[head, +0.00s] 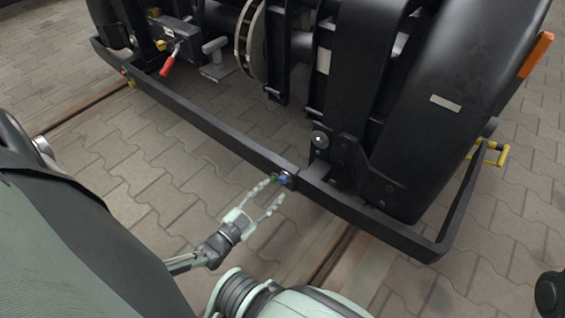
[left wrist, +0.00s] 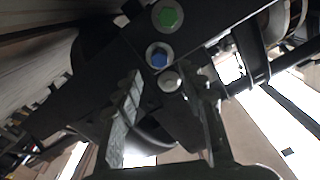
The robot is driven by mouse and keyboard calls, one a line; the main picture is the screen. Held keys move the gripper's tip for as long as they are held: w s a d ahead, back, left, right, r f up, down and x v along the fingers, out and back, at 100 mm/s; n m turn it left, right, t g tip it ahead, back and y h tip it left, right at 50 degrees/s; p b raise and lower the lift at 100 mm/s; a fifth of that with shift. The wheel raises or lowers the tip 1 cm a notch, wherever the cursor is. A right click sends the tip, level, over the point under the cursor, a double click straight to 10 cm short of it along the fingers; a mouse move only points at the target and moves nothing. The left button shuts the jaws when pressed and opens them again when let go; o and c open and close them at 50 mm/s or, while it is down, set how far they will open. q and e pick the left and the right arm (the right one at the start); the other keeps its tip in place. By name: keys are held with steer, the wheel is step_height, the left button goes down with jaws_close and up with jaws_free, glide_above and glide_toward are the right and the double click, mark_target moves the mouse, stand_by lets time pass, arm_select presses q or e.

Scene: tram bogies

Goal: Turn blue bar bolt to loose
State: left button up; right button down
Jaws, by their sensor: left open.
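The blue bar bolt (head: 285,178) sits on the black bar (head: 215,129) that runs along the near side of the bogie. It shows as a blue hexagonal head on a pale washer in the left wrist view (left wrist: 158,56). A green bolt (left wrist: 168,16) is beside it on the bar, and a silver round head (left wrist: 170,81) is on its other side. My left gripper (head: 273,190) is open and empty, its fingers reaching toward the bar close to the blue bolt. In the left wrist view the bolt lies ahead of the fingertips (left wrist: 166,80). Contact cannot be told.
The large black bogie frame (head: 425,105) rises behind the bar. A red-handled lever (head: 170,59) is at the upper left, and a yellow handle (head: 492,151) is at the right. A rail (head: 95,105) crosses the paved floor (head: 130,165).

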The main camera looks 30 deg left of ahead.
mark_target(282, 181)
arm_select(q)
steer(key=shift+w+d+b, duration=0.15)
steer(key=shift+w+b, duration=0.3)
steer(key=shift+w, duration=1.95)
steer(key=shift+c, duration=0.3)
jaws_close()
